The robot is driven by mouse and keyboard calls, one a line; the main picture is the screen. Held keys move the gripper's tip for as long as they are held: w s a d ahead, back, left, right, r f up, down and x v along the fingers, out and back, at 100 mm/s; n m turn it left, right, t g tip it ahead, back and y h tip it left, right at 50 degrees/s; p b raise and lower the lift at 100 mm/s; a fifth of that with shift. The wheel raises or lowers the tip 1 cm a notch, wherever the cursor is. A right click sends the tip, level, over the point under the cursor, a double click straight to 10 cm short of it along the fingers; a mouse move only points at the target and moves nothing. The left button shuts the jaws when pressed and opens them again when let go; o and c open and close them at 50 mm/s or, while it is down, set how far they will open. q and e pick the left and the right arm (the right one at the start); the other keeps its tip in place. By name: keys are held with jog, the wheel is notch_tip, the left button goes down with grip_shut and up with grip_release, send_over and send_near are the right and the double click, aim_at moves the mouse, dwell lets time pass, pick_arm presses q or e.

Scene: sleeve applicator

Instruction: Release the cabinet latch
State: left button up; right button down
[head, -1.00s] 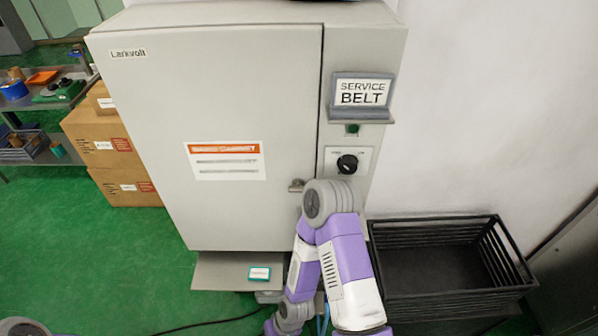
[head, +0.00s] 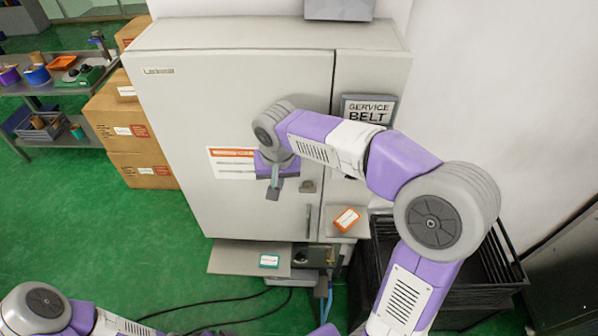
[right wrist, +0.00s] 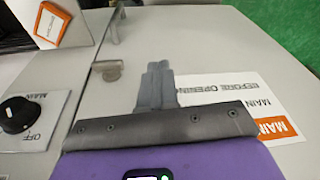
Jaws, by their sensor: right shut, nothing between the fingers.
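The grey cabinet (head: 240,105) stands ahead with its door shut. The latch (head: 307,186) is a small metal piece at the door's right edge, beside the seam; it also shows in the right wrist view (right wrist: 108,70). My right gripper (head: 274,193) is just left of the latch in the head view, in front of the door and below the orange-headed label. In the right wrist view its fingers (right wrist: 157,70) are together and empty, apart from the latch. I cannot tell whether they touch the door. My left gripper is out of view.
A vertical door handle (head: 308,222) is below the latch. A rotary knob (right wrist: 15,115) is on the panel beside the seam. An orange-edged card (head: 346,219) sits on a plate at lower right. A black crate (head: 490,255) stands right; cardboard boxes (head: 122,125) stand left.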

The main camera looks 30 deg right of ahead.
jog(key=s+d+r+m+h, duration=0.1)
jog(key=s+d+r+m, duration=0.1)
jog(key=r, duration=0.8)
jog(key=shift+s+d+r+p, duration=0.4)
jog(key=shift+s+d, duration=0.3)
jog(key=shift+d, duration=0.25)
jog(key=shift+f, duration=0.1)
send_near(299, 187)
jog(key=x, duration=0.5)
jog(key=shift+s+f+b, duration=0.15)
jog(key=shift+b, duration=0.2)
jog(key=shift+f, duration=0.65)
